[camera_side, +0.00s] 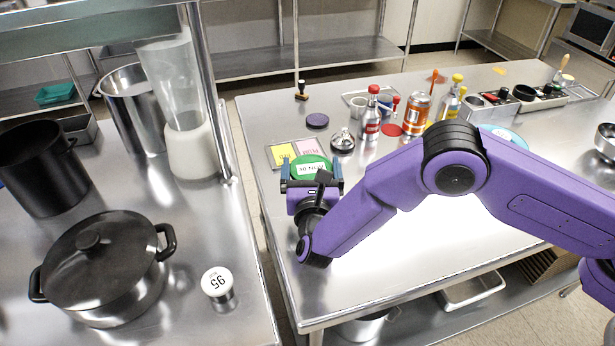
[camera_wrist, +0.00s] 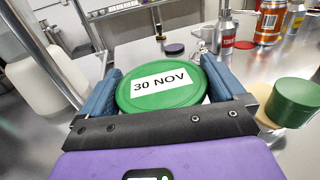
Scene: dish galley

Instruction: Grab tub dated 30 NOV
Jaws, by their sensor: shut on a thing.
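The tub (camera_wrist: 160,98) has a green lid with a white label that reads 30 NOV in the wrist view. In the side view the same green lid (camera_side: 310,163) shows at the left end of the steel table. My gripper (camera_wrist: 163,92) is shut on this tub, with one blue finger on each side of it. In the side view my gripper (camera_side: 312,185) is at the tub's near side. The tub's body is mostly hidden below the lid, and I cannot tell whether it touches the table.
A green-lidded container (camera_wrist: 293,102) stands right of my gripper in the wrist view. A tray with yellow and pink cards (camera_side: 283,153) lies behind the tub. Bottles (camera_side: 371,118) and an orange can (camera_side: 416,113) stand farther back. A gap separates the left counter, holding a black pot (camera_side: 105,270).

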